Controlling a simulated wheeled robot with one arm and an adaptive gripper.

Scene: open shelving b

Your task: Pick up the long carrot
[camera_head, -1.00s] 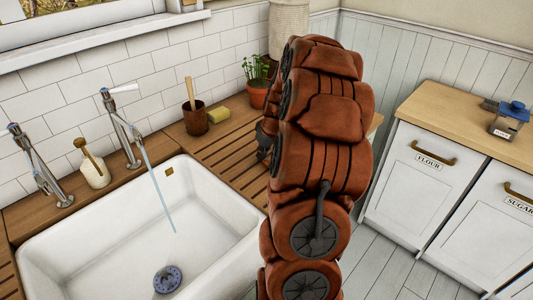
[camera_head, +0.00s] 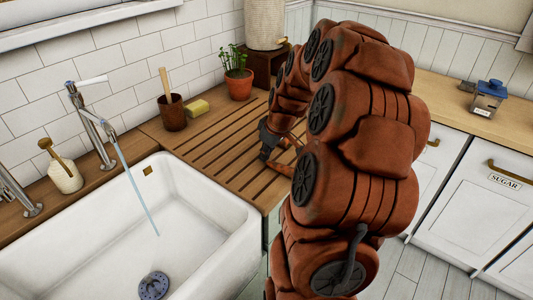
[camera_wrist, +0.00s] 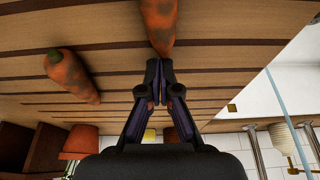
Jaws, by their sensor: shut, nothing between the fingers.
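Two carrots lie on the slatted wooden draining board (camera_head: 215,135). In the wrist view one carrot (camera_wrist: 160,22) is at the top centre, cut off by the frame edge, just past my fingertips. The other carrot (camera_wrist: 72,76), with a green stem end, lies to the left, apart from the fingers. I cannot tell for sure which is the long one. My gripper (camera_wrist: 160,78) is shut and empty, its fingertips close to the centre carrot; contact is unclear. In the head view my gripper (camera_head: 266,149) is low over the board, and my arm hides much of that area.
A white sink (camera_head: 75,235) with a running tap (camera_head: 95,125) lies left of the board. A brush pot (camera_head: 173,113), a sponge (camera_head: 197,107) and a potted plant (camera_head: 238,78) stand along the wall. A counter with drawers (camera_head: 470,195) is at the right.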

